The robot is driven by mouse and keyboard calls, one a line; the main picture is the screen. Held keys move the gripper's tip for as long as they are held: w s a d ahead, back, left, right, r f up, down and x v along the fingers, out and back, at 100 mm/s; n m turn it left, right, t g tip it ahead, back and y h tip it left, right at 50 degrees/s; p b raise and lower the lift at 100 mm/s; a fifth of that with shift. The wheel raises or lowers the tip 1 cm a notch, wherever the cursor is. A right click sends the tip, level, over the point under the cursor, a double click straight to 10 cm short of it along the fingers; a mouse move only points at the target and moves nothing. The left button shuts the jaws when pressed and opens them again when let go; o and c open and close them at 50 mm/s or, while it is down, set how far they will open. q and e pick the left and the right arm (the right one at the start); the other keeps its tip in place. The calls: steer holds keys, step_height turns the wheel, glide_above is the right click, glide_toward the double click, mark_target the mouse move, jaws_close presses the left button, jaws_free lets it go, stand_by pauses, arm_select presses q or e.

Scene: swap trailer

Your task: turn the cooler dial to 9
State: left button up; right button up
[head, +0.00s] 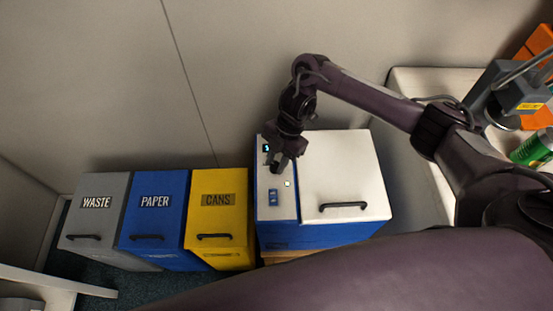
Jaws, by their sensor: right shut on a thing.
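The cooler (345,175) is a blue box with a white lid and a dark handle. A white control panel (276,210) runs along its left side, with a small display (266,148) at the far end, partly covered by my gripper. My right gripper (277,166) reaches down onto the panel and is shut on the cooler dial. The dial is hidden by the fingers, so its setting cannot be read. The display is too small to read. My left gripper is not in view.
Waste (95,225), paper (154,225) and cans (217,195) bins stand left of the cooler. A blue switch (273,197) and a small lit square (287,183) are on the panel. A green can (533,148) is on the right. The wall is close behind.

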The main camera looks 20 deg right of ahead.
steer(key=m+p, duration=0.2)
steer(key=m+t+p, duration=0.1)
steer(key=m+p, duration=0.1)
steer(key=p, duration=0.1)
steer(key=m+t+p, duration=0.1)
steer(key=m+p, duration=0.1)
steer(key=shift+s+r+y+p, duration=0.25)
steer(key=shift+r+y+p, duration=0.05)
steer(key=shift+y, duration=0.1)
steer(key=m+t+p, duration=0.1)
steer(key=m+p, duration=0.1)
steer(key=shift+f+m+p, duration=0.1)
steer(key=shift+m+p, duration=0.2)
steer(key=shift+f+m+t+p, duration=0.1)
steer(key=shift+m+t+p, duration=0.2)
steer(key=shift+m+p, duration=0.25)
steer(key=o, duration=1)
steer(key=v, duration=0.7)
steer(key=shift+s+r, duration=0.1)
steer(key=shift+r, duration=0.25)
